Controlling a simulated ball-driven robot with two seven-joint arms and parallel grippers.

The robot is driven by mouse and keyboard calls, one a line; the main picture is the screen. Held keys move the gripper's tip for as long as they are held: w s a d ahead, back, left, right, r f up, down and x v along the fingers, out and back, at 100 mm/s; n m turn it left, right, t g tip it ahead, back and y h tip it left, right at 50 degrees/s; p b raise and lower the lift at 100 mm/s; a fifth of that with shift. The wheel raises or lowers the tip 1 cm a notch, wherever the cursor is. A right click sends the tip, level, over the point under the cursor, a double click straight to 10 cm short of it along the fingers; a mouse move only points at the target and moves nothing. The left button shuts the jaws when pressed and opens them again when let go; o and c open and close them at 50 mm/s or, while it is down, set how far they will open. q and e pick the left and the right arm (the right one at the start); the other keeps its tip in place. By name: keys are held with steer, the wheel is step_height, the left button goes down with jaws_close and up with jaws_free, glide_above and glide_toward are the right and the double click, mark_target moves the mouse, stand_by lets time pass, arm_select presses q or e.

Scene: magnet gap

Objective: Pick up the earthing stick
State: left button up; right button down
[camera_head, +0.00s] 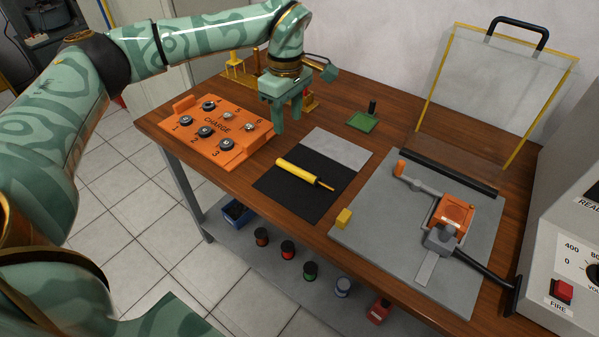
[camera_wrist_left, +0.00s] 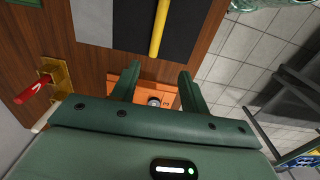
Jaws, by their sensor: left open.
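The earthing stick (camera_head: 297,171) has a yellow handle and a thin copper-coloured tip. It lies on a black mat (camera_head: 275,193) near the table's front edge, its tip pointing right. In the left wrist view the stick's yellow handle (camera_wrist_left: 159,27) shows at the top, beyond the fingertips. My left gripper (camera_head: 288,117) is open and empty, fingers pointing down, behind and a little left of the stick, beside the orange charge board. Its two fingers also show in the left wrist view (camera_wrist_left: 160,72), apart from the stick. My right gripper is not in view.
The orange charge board (camera_head: 217,128) with round terminals is at left. A grey plate (camera_head: 380,225) with an orange device (camera_head: 453,214), a yellow block (camera_head: 343,218) and a clear shield (camera_head: 490,90) are at right. Several spools stand on the lower shelf (camera_head: 245,246).

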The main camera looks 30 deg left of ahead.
arm_select(q)
steer(key=b, duration=0.3)
glide_above(291, 165)
steer(key=f, duration=1)
steer(key=shift+s+d+f, duration=0.1)
steer(key=shift+s, duration=0.3)
steer(key=f+b, duration=0.2)
steer(key=f, duration=0.1)
steer(key=w+f+b, duration=0.1)
steer(key=f, duration=0.1)
steer(key=shift+f, duration=0.2)
steer(key=shift+s+r, duration=0.15)
steer(key=shift+r, duration=0.05)
steer(key=shift+c, duration=0.4)
jaws_close()
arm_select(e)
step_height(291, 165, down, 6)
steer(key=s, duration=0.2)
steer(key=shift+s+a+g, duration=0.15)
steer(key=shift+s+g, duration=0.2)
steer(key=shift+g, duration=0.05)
